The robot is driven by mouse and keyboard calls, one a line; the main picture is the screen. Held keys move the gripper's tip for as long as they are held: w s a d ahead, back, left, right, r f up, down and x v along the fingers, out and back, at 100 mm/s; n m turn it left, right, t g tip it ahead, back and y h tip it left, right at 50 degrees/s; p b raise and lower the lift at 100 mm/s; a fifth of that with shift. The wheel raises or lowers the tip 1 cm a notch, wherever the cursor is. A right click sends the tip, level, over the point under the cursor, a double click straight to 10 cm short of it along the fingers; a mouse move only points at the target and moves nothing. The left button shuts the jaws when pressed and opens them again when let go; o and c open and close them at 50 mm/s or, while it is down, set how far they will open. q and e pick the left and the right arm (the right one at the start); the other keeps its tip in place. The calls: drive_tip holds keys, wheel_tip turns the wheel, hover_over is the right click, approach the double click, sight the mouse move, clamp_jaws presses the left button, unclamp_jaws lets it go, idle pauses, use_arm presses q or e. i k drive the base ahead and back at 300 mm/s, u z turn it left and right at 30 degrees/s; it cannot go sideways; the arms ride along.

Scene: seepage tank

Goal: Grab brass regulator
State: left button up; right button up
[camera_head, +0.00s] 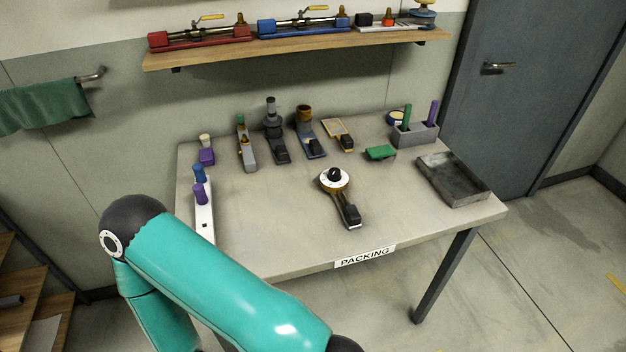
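The thing that looks most like the brass regulator (335,180) lies near the middle of the table (270,235). It has a round white dial with a black knob, a brass-coloured rim and a dark grey handle pointing toward the front edge. Another holder behind it carries a brass-coloured cup (304,114), so I cannot be sure which one is the brass regulator. Neither gripper is in view. One of my teal arms crosses the lower left, well apart from both things, and hides the table's front left corner.
A dark tray (454,180) lies at right, a white rack (204,215) at left. A wall shelf (290,50) hangs above. The front middle is clear.

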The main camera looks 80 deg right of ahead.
sight(351, 216)
drive_tip(key=z, duration=0.1)
drive_tip(key=k, duration=1.65)
drive_tip(key=z, duration=1.1)
drive_tip(key=i, duration=0.5)
drive_tip(key=z, duration=0.1)
